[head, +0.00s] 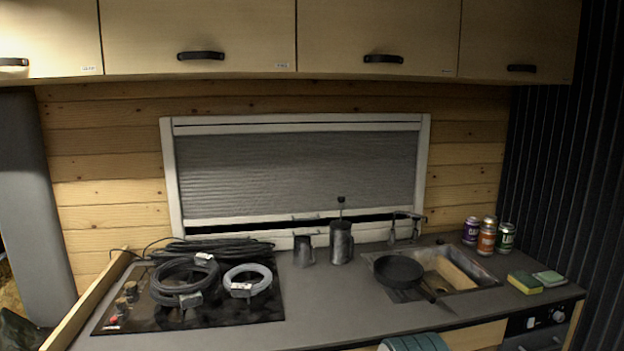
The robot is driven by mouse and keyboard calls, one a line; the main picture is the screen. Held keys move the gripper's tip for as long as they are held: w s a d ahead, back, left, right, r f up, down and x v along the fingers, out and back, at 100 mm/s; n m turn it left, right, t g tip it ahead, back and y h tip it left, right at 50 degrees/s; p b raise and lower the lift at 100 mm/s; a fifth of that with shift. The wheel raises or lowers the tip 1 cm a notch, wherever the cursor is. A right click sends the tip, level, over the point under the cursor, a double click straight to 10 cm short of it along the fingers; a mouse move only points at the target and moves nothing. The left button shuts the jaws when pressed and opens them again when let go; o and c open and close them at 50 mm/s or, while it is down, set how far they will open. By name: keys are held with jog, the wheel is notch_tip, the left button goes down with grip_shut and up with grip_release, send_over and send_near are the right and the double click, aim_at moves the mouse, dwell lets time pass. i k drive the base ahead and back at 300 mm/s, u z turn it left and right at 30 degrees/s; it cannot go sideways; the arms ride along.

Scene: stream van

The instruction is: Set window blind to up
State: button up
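The window blind (300,170) is a grey pleated sheet in a white frame (170,165) on the wooden back wall. It is lowered over most of the window. Its pale bottom rail (240,221) lies near the bottom of the frame, with a small handle (305,217) near its middle. My gripper is not in view.
A counter below the window holds coiled cables (185,282) on a black hob, a small metal jug (303,252), a taller canister (341,242), a tap (405,226), a dark pan (398,270) over the sink, cans (487,236) and sponges (525,283). Cupboards (380,30) overhang above.

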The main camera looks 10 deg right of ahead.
aim_at(232, 178)
jog(key=k, duration=0.6)
jog(key=u, duration=0.7)
jog(key=i, duration=1.3)
jog(key=z, duration=0.65)
jog(key=i, duration=0.45)
jog(key=z, duration=0.3)
